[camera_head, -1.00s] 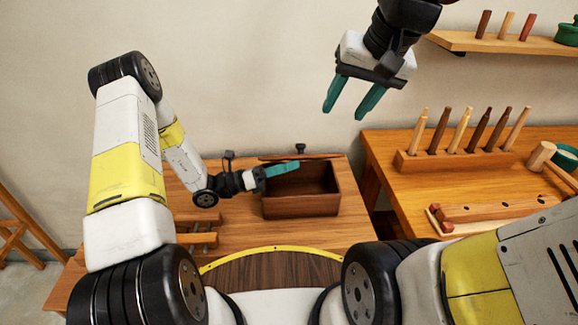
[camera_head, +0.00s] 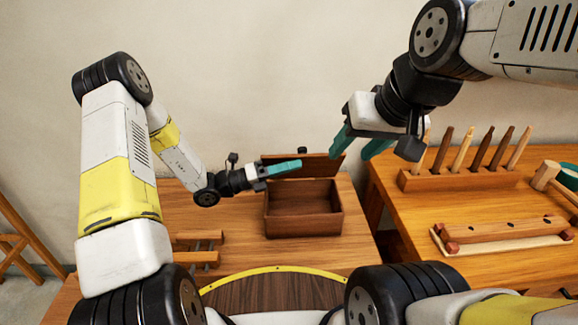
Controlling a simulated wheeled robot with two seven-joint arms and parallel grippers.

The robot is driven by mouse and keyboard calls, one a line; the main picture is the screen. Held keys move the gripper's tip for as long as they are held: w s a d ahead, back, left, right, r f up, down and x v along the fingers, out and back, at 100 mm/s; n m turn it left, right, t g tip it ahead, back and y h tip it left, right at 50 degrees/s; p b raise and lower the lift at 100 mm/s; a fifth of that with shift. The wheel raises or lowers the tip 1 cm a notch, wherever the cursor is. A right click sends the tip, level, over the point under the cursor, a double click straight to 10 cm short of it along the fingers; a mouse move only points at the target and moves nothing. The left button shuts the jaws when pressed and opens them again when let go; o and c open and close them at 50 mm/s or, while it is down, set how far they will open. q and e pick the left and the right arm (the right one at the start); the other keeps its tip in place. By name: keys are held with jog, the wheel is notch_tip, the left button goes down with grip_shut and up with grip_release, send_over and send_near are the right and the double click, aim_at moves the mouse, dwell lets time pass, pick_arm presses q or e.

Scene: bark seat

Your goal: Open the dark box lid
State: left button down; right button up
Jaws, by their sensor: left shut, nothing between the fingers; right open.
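The dark box (camera_head: 304,223) stands on the wooden table in the middle of the head view. Its lid (camera_head: 318,166) is raised and tilted back at the rear edge, and the empty-looking inside shows. My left gripper (camera_head: 290,167) is shut, with teal fingers over the left rear of the box in front of the lid; whether they touch the lid I cannot tell. My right gripper (camera_head: 358,150) is open and empty, up and to the right of the lid, with its fingers pointing down and left.
A small wooden rack (camera_head: 197,249) lies left of the box. The right bench (camera_head: 490,205) carries a peg holder (camera_head: 458,179) with several upright pegs and a long wooden block (camera_head: 502,230). A gap separates the two tables. A wall stands behind.

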pick_arm(q)
jog(key=w+r+n+y, duration=0.2)
jog(key=w+n, duration=0.6)
jog(key=w, duration=0.4)
jog(key=shift+r+t, duration=0.3)
jog(key=shift+r, duration=0.3)
pick_arm(e)
jog(key=shift+w, duration=0.5)
pick_arm(q)
jog(key=shift+w, duration=0.1)
jog(key=shift+a, duration=0.1)
